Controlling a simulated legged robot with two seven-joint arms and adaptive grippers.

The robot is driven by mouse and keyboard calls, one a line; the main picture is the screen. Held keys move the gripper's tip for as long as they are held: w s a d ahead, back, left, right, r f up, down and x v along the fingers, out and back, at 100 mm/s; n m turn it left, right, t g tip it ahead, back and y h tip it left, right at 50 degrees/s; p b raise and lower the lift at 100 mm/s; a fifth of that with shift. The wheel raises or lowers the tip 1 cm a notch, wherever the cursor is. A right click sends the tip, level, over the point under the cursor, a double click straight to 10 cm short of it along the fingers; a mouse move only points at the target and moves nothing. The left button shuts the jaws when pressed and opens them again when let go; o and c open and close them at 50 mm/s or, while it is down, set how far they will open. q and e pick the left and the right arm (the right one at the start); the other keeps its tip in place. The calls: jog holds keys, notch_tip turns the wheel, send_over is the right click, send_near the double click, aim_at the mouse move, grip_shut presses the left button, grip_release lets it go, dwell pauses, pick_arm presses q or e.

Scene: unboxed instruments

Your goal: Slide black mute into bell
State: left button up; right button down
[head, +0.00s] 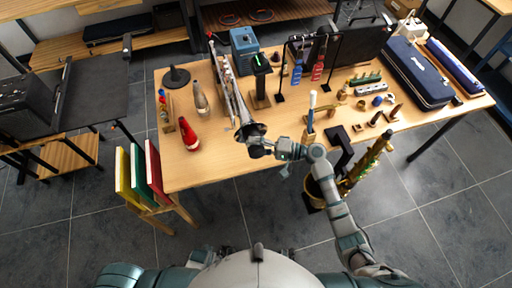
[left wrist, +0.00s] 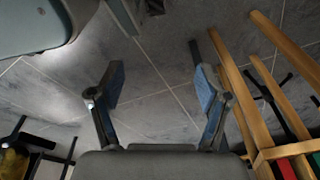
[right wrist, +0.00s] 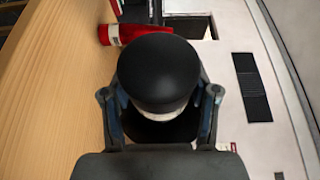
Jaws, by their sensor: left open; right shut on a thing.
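The black mute (right wrist: 160,72) has a rounded dark end and a pale band below it in the right wrist view. My right gripper (head: 273,152) is shut on the mute, which also shows in the head view (head: 257,151). The silver brass instrument with the bell (head: 246,131) lies lengthwise on the table. The mute is just in front of the bell's rim; whether they touch is unclear. The inside of the bell is mostly hidden. My left gripper (left wrist: 160,95) is open and empty above the grey floor.
A wooden block with a blue-white stick (head: 311,110) and a gold saxophone (head: 368,160) are to the right. A book rack (head: 150,195) stands by the table's front left corner.

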jog(key=shift+w+a, duration=0.4)
jog(key=shift+w, duration=0.05)
jog(key=shift+w+d, duration=0.1)
jog(key=shift+d, duration=0.15)
jog(key=shift+w+b, duration=0.1)
jog(key=shift+b, duration=0.25)
pick_arm(q)
jog(key=shift+w+a+r, duration=0.1)
jog(key=shift+w+r, duration=0.55)
jog(key=shift+r, duration=0.2)
pick_arm(e)
jog(key=shift+w+a, duration=0.1)
jog(key=shift+a, duration=0.05)
pick_arm(q)
jog(key=shift+s+r, duration=0.1)
jog(key=shift+r, duration=0.15)
jog(key=shift+w, duration=0.25)
pick_arm(e)
jog(key=shift+w, duration=0.1)
